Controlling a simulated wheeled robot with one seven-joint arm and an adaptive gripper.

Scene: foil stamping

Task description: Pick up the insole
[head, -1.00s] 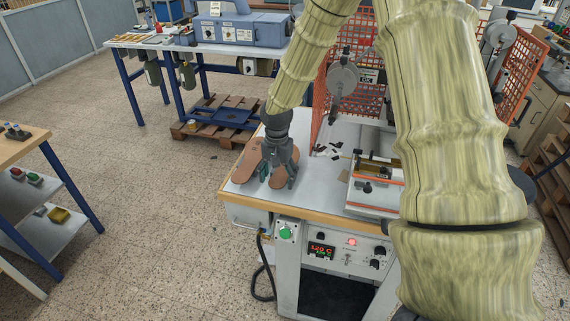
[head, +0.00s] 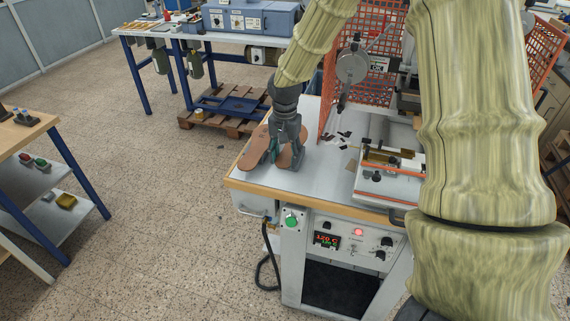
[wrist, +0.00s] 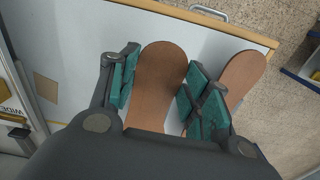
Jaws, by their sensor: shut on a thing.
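Two brown insoles are at the left part of the press table. One insole (wrist: 158,85) is between the teal-padded fingers of my gripper (wrist: 160,92), which is shut on its sides; in the head view this insole (head: 285,158) is partly hidden by the fingers. My gripper (head: 284,154) points down, low over the table. The other insole (head: 254,152) lies left of it on the tabletop; in the wrist view this insole (wrist: 242,74) is just right of the right finger. I cannot tell whether the held insole is clear of the table.
The white table (head: 312,180) has a wooden front edge and a bare strip right of my gripper. The stamping press fixture (head: 385,185) stands further right, with an orange mesh guard (head: 330,100) behind. Small dark scraps lie near the guard. Another workbench (head: 195,42) stands behind.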

